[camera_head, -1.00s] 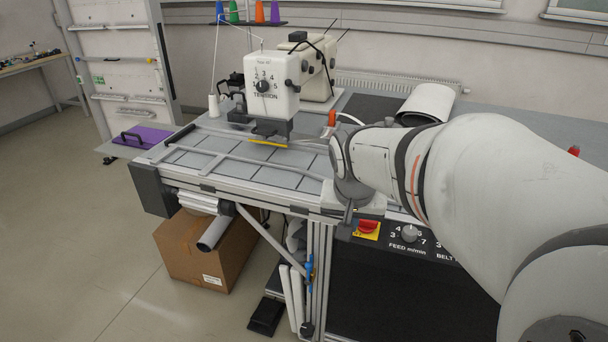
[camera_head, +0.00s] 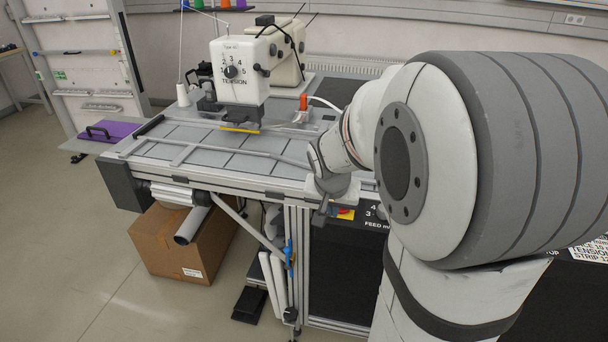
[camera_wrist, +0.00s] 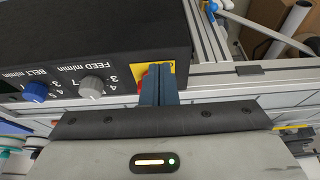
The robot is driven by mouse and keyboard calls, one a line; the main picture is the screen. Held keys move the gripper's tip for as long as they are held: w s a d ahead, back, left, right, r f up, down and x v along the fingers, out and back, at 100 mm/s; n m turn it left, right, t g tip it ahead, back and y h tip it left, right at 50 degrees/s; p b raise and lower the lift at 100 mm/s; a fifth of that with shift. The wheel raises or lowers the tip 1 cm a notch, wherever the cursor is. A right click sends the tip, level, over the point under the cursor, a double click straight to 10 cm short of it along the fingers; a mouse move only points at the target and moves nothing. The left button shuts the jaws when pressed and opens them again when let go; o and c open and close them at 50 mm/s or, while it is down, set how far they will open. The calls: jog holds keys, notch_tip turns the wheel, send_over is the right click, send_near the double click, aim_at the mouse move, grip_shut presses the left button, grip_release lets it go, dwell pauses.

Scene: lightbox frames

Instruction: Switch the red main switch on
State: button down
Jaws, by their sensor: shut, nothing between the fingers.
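The red main switch (camera_wrist: 144,71) shows in the wrist view as a small red piece at the edge of my fingers, on a yellow plate (camera_wrist: 168,69) at the end of the black control panel. My gripper (camera_wrist: 160,70) is shut with nothing between the fingers, and its tips lie over the switch. The fingers hide most of the knob, so I cannot tell its position or whether they touch it. In the head view my gripper (camera_head: 321,220) points down beside the yellow plate (camera_head: 347,214), at the table's front edge; my arm covers much of the panel.
A grey FEED knob (camera_wrist: 91,86) and a blue BELT knob (camera_wrist: 35,92) sit on the same panel. The white sewing machine (camera_head: 240,70) stands on the table behind.

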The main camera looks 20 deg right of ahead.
jog(key=shift+x, duration=1.15)
jog(key=shift+w+d+f+p, duration=0.1)
jog(key=shift+w+d+p, duration=0.2)
jog(key=shift+w+d, duration=0.45)
jog(key=shift+w+d+p, duration=0.25)
jog(key=shift+w+d, duration=0.15)
jog(key=shift+w, duration=0.55)
